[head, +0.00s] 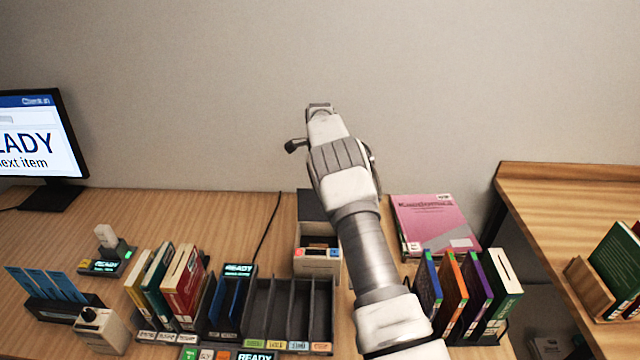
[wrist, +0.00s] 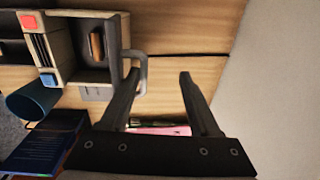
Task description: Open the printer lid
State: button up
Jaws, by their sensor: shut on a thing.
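The printer (head: 318,262) is a small pale box on the desk, left of my forearm in the head view. It also shows at the upper left of the wrist view (wrist: 62,50). Its top is open, and a brown item shows inside. The dark lid (head: 311,204) stands raised at its back edge. The grey lid handle (wrist: 143,78) lies beside the left finger in the wrist view. In the head view my gripper (head: 320,106) is high before the wall.
A pink book (head: 435,220) lies right of the printer. Upright books (head: 455,285) stand in front of it. A dark divided rack (head: 290,310) and more books (head: 180,285) are to the left. A monitor (head: 35,145) stands far left. The wall is close behind.

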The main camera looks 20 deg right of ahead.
jog(key=shift+s+d+f, duration=0.1)
jog(key=shift+d+f, duration=0.05)
jog(key=shift+f, duration=0.7)
notch_tip(320, 180, up, 19)
jog(key=p, duration=0.1)
jog(key=shift+s+a, duration=0.3)
jog(key=shift+s, duration=0.15)
jog(key=shift+s, duration=0.15)
